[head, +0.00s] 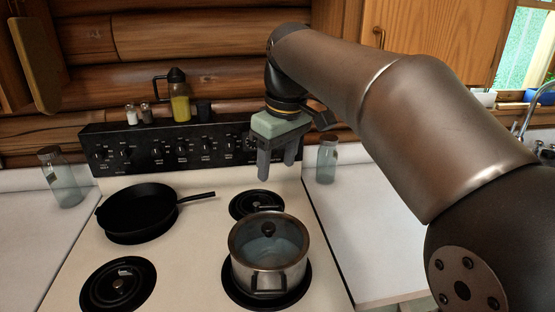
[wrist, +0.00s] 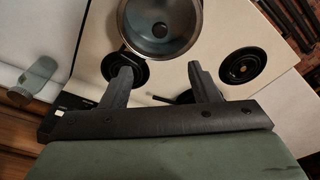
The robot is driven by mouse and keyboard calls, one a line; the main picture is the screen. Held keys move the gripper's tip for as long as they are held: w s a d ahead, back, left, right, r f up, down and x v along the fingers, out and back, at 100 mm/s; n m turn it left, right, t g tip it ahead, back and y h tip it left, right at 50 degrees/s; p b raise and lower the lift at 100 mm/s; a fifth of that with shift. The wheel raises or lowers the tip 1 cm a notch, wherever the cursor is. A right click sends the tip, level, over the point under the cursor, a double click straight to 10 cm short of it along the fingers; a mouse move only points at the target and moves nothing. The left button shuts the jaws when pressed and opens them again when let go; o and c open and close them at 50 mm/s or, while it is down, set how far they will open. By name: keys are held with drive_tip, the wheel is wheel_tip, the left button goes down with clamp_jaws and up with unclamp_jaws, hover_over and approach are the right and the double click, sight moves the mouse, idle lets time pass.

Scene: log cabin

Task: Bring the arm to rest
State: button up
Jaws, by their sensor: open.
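My gripper (head: 276,168) hangs from my arm above the back of the stove, fingers pointing down, open and empty. In the wrist view my gripper (wrist: 158,78) shows its two fingers apart with nothing between them. Below and in front of it, a steel pot (head: 269,279) with a glass lid (head: 270,244) stands on the front right burner. The pot also shows at the top of the wrist view (wrist: 160,50). The back right burner (head: 257,203) is bare, below my gripper.
A black skillet (head: 137,212) sits on the back left burner; the front left burner (head: 118,285) is bare. Shakers and an oil bottle (head: 180,104) stand on the control panel (head: 180,148). Glass jars (head: 62,180) (head: 327,160) flank the stove. The right counter (head: 375,240) has free room.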

drive_tip(key=s+d+f+m, duration=0.4)
drive_tip(key=s+d+f, duration=0.2)
drive_tip(key=s+f, duration=0.4)
drive_tip(key=s+d+f+m+h, duration=0.1)
drive_tip(key=s+d+f+m, duration=0.3)
drive_tip(key=s+f, duration=0.7)
wheel_tip(320, 180, down, 2)
drive_tip(key=shift+d+f+g, duration=0.25)
drive_tip(key=shift+d+g, duration=0.05)
drive_tip(key=shift+d, duration=0.6)
drive_tip(key=shift+c, duration=0.3)
